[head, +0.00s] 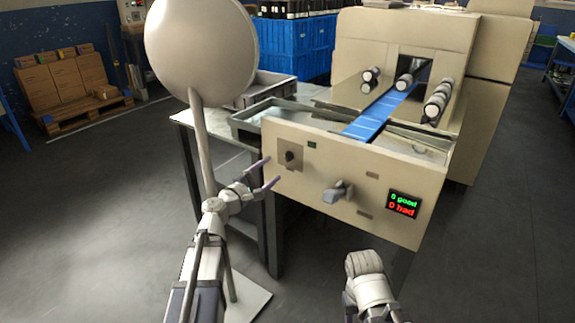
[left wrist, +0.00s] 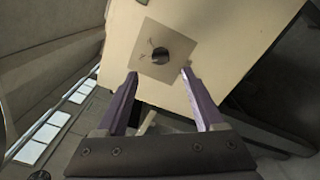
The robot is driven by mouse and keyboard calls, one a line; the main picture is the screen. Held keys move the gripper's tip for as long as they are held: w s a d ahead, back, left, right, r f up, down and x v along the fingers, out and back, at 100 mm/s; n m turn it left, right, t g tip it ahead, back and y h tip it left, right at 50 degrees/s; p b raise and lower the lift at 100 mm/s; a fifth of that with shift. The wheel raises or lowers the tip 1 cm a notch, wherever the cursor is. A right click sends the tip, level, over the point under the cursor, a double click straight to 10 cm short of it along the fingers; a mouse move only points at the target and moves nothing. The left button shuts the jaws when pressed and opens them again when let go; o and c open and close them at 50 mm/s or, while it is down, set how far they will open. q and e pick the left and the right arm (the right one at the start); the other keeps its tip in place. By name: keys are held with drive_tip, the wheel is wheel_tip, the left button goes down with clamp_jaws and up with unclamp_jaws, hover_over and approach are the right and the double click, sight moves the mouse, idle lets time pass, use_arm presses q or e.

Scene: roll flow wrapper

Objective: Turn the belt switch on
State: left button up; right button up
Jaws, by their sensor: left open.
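The belt switch (head: 289,155) is a small dark round knob on a square plate, at the upper left of the machine's cream front panel. It also shows in the left wrist view (left wrist: 160,57), between and just beyond the fingertips. There are small marks on the plate left of the knob; I cannot read them. My left gripper (head: 272,172) is open and empty, its two purple fingers pointing at the switch from the front left. In the left wrist view the fingers (left wrist: 159,74) flank the plate's lower edge, apart from the knob. My right gripper's fingers do not show.
A grey lever (head: 338,192) sticks out of the panel right of the switch. A display (head: 404,203) reads "0 good" and "0 bad". A blue belt (head: 383,112) runs into the machine. A round-topped stand (head: 202,40) rises close to my left arm.

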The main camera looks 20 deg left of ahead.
sight(287, 158)
use_arm(q)
drive_tip(key=x, duration=0.8)
drive_tip(key=shift+s, duration=0.15)
clamp_jaws()
idle(0.4)
